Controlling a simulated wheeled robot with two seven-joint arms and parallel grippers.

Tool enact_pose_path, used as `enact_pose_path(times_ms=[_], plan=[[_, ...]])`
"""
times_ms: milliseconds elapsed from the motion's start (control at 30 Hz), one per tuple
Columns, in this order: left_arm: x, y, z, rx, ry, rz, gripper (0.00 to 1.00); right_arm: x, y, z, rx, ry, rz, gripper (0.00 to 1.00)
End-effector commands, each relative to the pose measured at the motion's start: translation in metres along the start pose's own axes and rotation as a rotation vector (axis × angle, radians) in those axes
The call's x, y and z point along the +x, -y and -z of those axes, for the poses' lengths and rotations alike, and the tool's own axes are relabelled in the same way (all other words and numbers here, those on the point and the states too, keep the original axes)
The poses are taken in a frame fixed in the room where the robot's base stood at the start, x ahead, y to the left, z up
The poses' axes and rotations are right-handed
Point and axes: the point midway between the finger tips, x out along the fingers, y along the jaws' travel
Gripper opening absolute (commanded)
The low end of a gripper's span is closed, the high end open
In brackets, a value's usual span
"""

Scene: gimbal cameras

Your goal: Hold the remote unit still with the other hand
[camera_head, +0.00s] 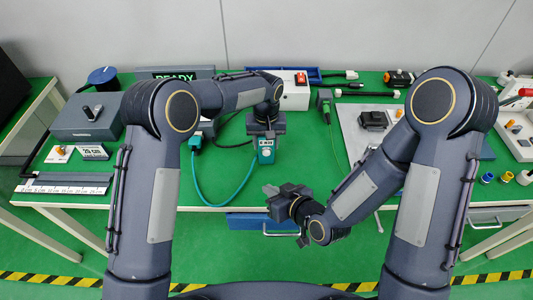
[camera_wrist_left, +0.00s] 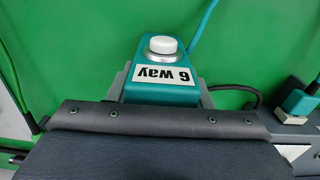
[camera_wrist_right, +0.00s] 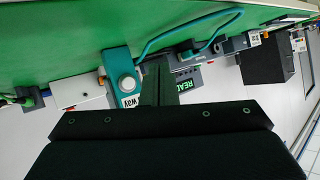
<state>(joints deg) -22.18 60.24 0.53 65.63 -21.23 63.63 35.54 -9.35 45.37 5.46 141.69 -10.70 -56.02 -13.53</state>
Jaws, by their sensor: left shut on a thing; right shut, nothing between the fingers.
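The remote unit (camera_head: 265,152) is a small teal box with a white knob and a "6 way" label. A teal cable loops from it to the left. My left gripper (camera_head: 265,133) is shut on it, with a finger at each side in the left wrist view, where the remote unit (camera_wrist_left: 162,75) fills the top middle. My right gripper (camera_head: 275,191) is shut and empty, in front of and below the remote unit, near the table's front edge. In the right wrist view the remote unit (camera_wrist_right: 122,78) lies just left of the shut fingers (camera_wrist_right: 157,82), apart from them as far as I can tell.
The green table (camera_head: 310,180) is bare around the remote unit. Behind stand a white box with a red switch (camera_head: 295,92) and a "READY" display (camera_head: 176,73). A grey plate (camera_head: 365,130) with a black part is at right. A grey box (camera_head: 88,117) is at left.

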Motion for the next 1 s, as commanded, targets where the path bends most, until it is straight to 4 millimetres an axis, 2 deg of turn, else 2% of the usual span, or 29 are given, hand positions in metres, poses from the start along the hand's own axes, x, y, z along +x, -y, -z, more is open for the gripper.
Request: enact_pose_path(times_ms=[467, 1000], plan=[[0.0, 0.0, 0.0, 0.0, 0.0, 0.001, 0.23, 0.004, -0.003, 0.003, 0.0, -0.005, -0.001, 0.0], [0.0, 0.0, 0.0, 0.0, 0.0, 0.0, 0.23, 0.051, -0.037, 0.037, 0.0, -0.004, 0.0, 0.0]])
